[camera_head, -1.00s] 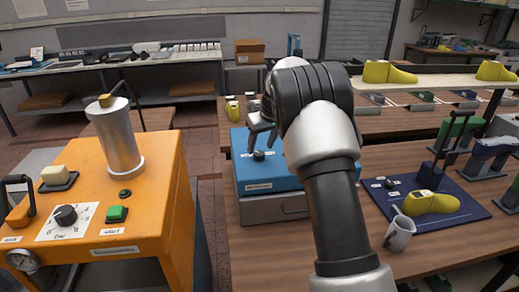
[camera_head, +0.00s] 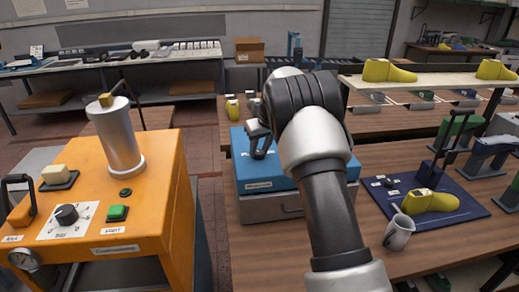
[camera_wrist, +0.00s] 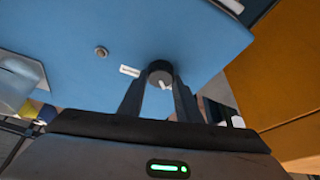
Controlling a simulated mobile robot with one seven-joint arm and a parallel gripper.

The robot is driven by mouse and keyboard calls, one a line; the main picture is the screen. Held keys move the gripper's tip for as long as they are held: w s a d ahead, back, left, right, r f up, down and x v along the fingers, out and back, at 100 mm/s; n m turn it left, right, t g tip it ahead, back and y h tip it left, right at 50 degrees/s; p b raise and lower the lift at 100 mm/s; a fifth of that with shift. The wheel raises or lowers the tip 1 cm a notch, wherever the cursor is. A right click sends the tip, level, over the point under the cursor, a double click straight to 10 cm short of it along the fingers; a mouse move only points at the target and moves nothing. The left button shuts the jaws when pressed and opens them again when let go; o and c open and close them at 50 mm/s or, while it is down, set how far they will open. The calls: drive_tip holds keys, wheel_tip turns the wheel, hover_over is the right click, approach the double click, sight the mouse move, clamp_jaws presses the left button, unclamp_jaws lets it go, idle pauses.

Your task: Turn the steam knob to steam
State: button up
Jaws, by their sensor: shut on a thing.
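The blue box (camera_head: 285,179) stands on the wooden bench in the middle of the head view, on a grey drawer unit. A dark round knob (camera_wrist: 160,68) with a white pointer mark sits on its blue face (camera_wrist: 70,35) in the wrist view. A small white label (camera_wrist: 129,71) is beside the knob, too small to read. My gripper (camera_head: 259,154) reaches down to the top of the blue box. In the wrist view, its two dark fingers (camera_wrist: 160,95) are shut on the knob, one on each side. In the head view the fingers mostly hide the knob.
An orange machine (camera_head: 150,225) stands at the left with a black dial (camera_head: 66,215), a green button (camera_head: 117,213) and a metal cylinder (camera_head: 118,140).

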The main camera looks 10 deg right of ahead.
drive_tip(key=shift+m, duration=0.3)
drive_tip(key=m+h, duration=0.1)
drive_tip(key=m, duration=0.2)
drive_tip(key=shift+a+h, duration=0.1)
drive_tip(key=shift+h, duration=0.2)
drive_tip(key=m+h+p, duration=0.1)
drive_tip(key=m, duration=0.2)
drive_tip(key=m+h, duration=0.1)
drive_tip(key=m, duration=0.1)
drive_tip(key=shift+r+m+p, duration=0.1)
drive_tip(key=shift+m+p, duration=0.3)
drive_tip(key=m, duration=0.2)
drive_tip(key=m+g+h+p, duration=0.1)
drive_tip(key=m, duration=0.1)
drive_tip(key=shift+w+m+g, duration=0.1)
drive_tip(key=shift+m+g, duration=0.2)
drive_tip(key=shift+m+g+h, duration=0.6)
drive_tip(key=shift+m+g, duration=0.1)
drive_tip(key=shift+m, duration=1.2)
drive_tip(key=o, duration=1)
drive_tip(key=shift+o, duration=0.2)
drive_tip(key=v, duration=1.2)
